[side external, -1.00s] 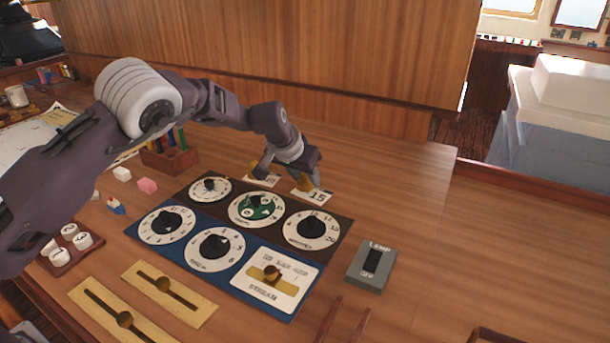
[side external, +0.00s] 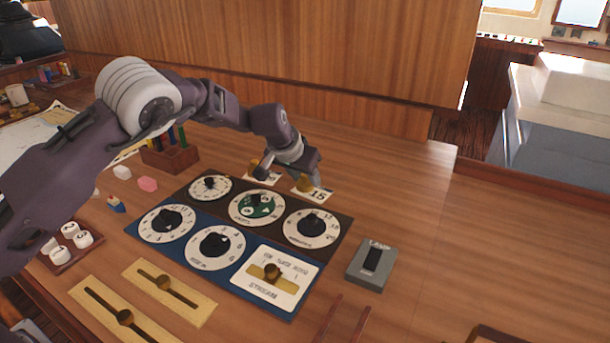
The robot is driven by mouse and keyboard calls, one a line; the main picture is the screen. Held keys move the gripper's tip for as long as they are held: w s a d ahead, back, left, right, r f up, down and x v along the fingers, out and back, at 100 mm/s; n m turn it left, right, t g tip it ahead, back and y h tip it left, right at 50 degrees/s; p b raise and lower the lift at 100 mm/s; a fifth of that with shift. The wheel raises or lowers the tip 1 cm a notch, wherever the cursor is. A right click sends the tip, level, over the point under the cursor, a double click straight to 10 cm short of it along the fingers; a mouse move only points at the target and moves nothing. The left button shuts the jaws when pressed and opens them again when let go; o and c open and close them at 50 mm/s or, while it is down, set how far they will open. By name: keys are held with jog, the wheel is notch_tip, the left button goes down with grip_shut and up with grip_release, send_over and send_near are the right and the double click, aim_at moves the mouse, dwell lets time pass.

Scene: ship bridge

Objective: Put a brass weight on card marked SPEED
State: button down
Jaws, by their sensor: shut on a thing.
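My gripper (side external: 305,178) is low over the back edge of the dial panel, shut on a brass weight (side external: 305,184). The weight is at a white card (side external: 318,195) with a number that looks like 15. I cannot tell whether it touches the card. A second white card (side external: 271,179) lies to the left, partly hidden by my gripper. Another small brass-coloured piece (side external: 253,164) shows beside that card, also partly hidden. The word SPEED cannot be read on either card.
The dial panel (side external: 334,234) with several dials lies in front of the cards. A grey lamp switch (side external: 372,266) stands to its right. A wooden holder (side external: 170,158) with coloured sticks stands at the left. The tabletop right of the cards is clear.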

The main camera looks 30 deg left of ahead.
dwell(0.3)
jog(key=c, duration=0.8)
grip_release()
jog(key=shift+o, duration=0.2)
jog(key=s+a+r+h, duration=0.1)
jog(key=s+a+r, duration=0.1)
jog(key=s+r, duration=0.9)
jog(key=s+a+r+h, duration=0.1)
jog(key=s+a+r, duration=0.1)
jog(key=s+r, duration=0.95)
jog(key=s+a+f+y, duration=0.1)
jog(key=s+f, duration=0.1)
jog(key=s, duration=1.1)
jog(key=s+a+f+g+y, duration=0.1)
jog(key=s+a+f, duration=0.1)
jog(key=s, duration=1)
jog(key=shift+s+f, duration=0.3)
jog(key=shift+s, duration=0.05)
